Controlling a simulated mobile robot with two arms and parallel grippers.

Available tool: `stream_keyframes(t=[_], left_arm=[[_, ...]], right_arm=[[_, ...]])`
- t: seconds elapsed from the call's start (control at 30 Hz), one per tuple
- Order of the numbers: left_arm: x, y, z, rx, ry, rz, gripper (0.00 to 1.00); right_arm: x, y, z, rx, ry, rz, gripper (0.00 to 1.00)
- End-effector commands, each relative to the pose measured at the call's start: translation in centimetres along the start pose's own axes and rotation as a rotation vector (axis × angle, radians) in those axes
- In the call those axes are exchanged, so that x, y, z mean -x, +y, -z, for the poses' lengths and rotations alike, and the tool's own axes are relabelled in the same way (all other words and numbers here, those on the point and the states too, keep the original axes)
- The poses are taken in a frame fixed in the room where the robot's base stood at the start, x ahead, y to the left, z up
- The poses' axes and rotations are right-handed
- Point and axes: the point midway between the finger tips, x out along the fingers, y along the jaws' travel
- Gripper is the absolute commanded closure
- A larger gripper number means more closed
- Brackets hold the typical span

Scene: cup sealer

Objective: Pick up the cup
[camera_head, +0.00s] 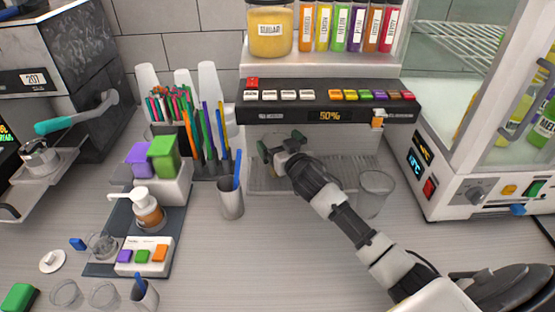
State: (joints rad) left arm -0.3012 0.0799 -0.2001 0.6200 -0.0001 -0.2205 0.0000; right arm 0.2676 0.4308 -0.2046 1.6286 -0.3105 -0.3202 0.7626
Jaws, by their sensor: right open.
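A clear, empty cup (374,193) stands upright on the counter, just right of my right forearm. My right gripper (268,148) is open and sits farther left and back, in front of the dispenser with the "50%" display. It is at the left end of the dispenser's drip tray (340,172). A clear rim-like shape shows behind the gripper; I cannot tell whether it is another cup. Whether anything is between the fingers is unclear. My left gripper is not in view.
The dispenser (325,107) overhangs the gripper. A grey cup with a blue stick (230,200) stands left of my arm. A glass-door cabinet (450,170) is at right. The front middle counter is clear.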

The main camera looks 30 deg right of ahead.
Motion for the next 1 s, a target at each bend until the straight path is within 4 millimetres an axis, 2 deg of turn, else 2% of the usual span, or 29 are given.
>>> stream_keyframes(t=[0.27,0.5,0.6,0.83,1.0], left_arm=[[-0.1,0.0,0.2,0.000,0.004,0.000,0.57],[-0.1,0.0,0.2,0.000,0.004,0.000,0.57],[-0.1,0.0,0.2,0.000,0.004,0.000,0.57],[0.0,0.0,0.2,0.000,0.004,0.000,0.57],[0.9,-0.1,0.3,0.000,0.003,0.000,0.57]], right_arm=[[-0.3,0.0,0.0,0.000,0.000,0.000,0.02],[-0.3,0.0,0.0,0.000,0.000,0.000,0.38],[-0.3,0.0,0.0,0.000,0.000,0.001,0.49],[-0.3,0.0,0.1,0.000,0.000,0.000,0.50],[-0.3,0.0,1.0,-0.001,0.000,0.001,0.50]])
